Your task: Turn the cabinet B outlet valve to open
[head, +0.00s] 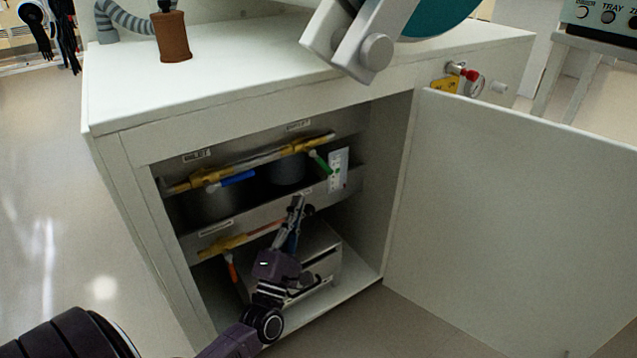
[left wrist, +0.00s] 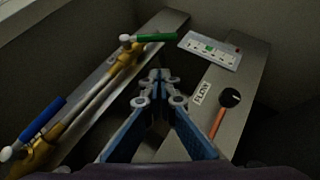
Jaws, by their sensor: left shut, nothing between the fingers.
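The open cabinet (head: 120,160) holds an upper pipe with two brass valves; its letter is not readable. The right valve has a green handle (head: 320,163), set across the pipe, under a small label that seems to read OUTLET. The green handle also shows in the left wrist view (left wrist: 155,37). The left valve has a blue handle (head: 238,178) lying along the pipe. My left gripper (head: 297,206) is inside the opening, below and apart from the green handle. Its fingers are shut and empty (left wrist: 158,78). My right gripper is not in view.
The cabinet door (head: 510,220) stands swung open to the right. A lower brass valve has an orange-red handle (head: 232,268). A white panel (left wrist: 210,50) sits beside the green handle. A black knob (left wrist: 230,97) is by the FLOW label. A brown-handled object (head: 172,38) stands on top.

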